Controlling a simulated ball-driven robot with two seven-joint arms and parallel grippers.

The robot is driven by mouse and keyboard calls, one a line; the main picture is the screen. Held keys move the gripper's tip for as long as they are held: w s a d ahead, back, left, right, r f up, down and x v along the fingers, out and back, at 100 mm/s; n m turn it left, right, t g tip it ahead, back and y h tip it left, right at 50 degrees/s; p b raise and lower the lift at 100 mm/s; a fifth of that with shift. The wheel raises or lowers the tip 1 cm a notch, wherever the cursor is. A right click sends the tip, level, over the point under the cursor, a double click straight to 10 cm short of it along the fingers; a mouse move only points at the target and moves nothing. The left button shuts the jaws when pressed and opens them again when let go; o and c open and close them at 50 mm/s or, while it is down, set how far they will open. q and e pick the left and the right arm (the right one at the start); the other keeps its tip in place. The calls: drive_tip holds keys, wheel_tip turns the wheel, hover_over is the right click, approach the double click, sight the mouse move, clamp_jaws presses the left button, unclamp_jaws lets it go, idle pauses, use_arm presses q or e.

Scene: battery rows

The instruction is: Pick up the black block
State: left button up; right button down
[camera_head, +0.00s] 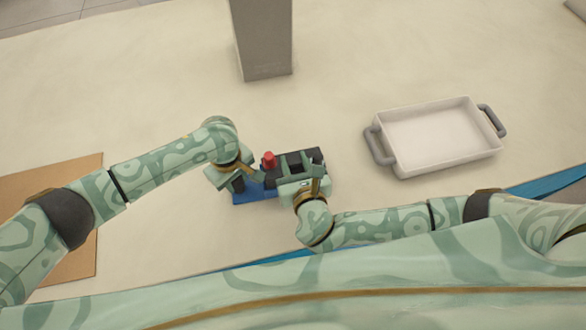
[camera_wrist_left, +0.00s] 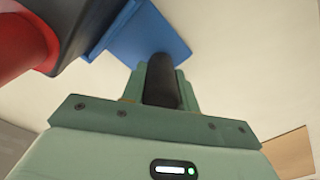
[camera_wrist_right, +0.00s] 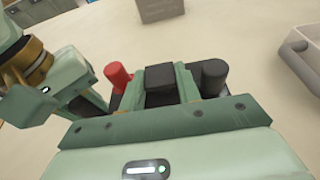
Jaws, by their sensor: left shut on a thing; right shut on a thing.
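The black block (camera_head: 294,159) has a red post (camera_head: 268,159) at its left end and a dark post (camera_wrist_right: 214,74) at its right end in the right wrist view. My right gripper (camera_head: 296,166) is shut on the black block by a raised dark part (camera_wrist_right: 160,77). A blue piece (camera_head: 251,193) shows below and left of the block. My left gripper (camera_head: 240,181) is shut on a dark upright part (camera_wrist_left: 162,80) in front of the blue piece (camera_wrist_left: 150,38). Where that dark part joins is hidden. The arms and fingers partly cover the block.
A white tray (camera_head: 394,166) with grey handles stands empty to the right. A grey pillar (camera_head: 263,40) stands at the back. A brown board (camera_head: 82,190) lies at the left, partly under my left arm. The pale surface between block and tray is clear.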

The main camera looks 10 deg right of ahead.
use_arm(q)
drive_tip(key=shift+w+r, duration=0.1)
idle(0.6)
use_arm(e)
drive_tip(key=shift+w+a+r, duration=0.1)
drive_tip(key=shift+r, duration=0.3)
wheel_tip(320, 180, up, 10)
drive_tip(key=shift+f, duration=0.2)
use_arm(q)
drive_tip(key=o, duration=1.2)
wheel_tip(320, 180, up, 12)
drive_tip(key=shift+f, duration=0.1)
